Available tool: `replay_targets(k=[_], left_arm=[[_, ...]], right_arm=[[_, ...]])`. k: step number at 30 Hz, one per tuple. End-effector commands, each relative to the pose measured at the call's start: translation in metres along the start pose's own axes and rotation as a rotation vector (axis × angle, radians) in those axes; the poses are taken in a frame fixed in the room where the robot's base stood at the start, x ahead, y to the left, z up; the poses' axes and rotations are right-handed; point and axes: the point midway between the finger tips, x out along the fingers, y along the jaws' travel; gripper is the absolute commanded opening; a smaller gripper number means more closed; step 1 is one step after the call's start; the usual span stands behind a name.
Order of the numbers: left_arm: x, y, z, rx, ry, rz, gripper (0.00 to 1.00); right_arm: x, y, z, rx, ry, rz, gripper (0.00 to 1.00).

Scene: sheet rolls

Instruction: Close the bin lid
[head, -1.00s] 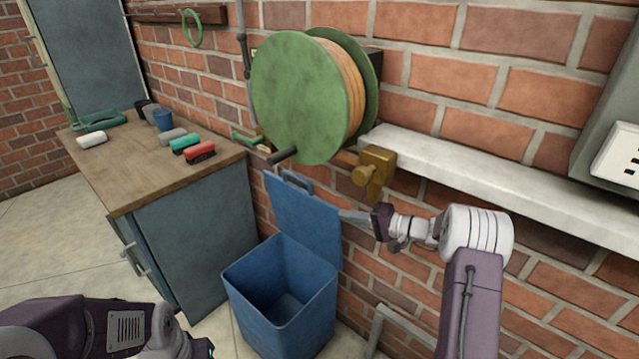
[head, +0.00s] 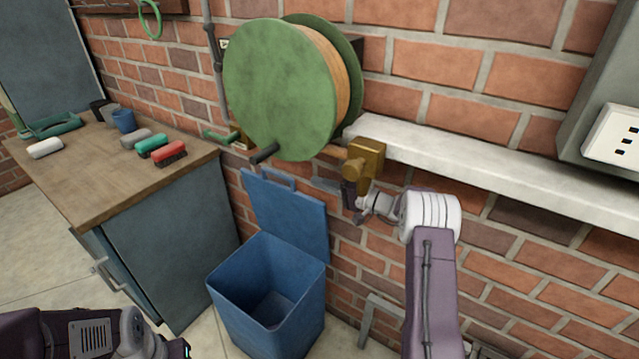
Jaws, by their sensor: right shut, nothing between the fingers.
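The blue bin (head: 270,318) stands on the floor against the brick wall, right of the cabinet, and is open at the top. Its blue lid (head: 286,213) is raised and leans back near the wall, with a handle loop at its upper edge. My right gripper (head: 326,184) is shut and empty, close to the upper right corner of the lid and just below the brass valve. I cannot tell whether it touches the lid. My left arm shows at the lower left, but its gripper is out of view.
A green reel (head: 285,90) on the wall hangs above the lid. A wooden-topped cabinet (head: 90,185) with brushes stands left of the bin.

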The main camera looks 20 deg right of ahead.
Motion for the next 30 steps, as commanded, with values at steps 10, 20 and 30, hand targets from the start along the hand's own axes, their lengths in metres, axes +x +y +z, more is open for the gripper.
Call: replay_targets(k=[10,20,30], left_arm=[[0.003,0.0,0.0,0.0,0.0,0.0,0.36],[0.003,0.0,0.0,0.0,0.0,0.0,0.36],[0.019,0.0,0.002,0.0,0.0,0.0,0.36]], right_arm=[[0.058,0.001,0.001,0.001,-0.002,0.0,0.0],[0.066,0.0,0.0,0.001,0.001,0.0,0.0],[0.066,0.006,0.003,-0.032,-0.001,0.001,0.0]])
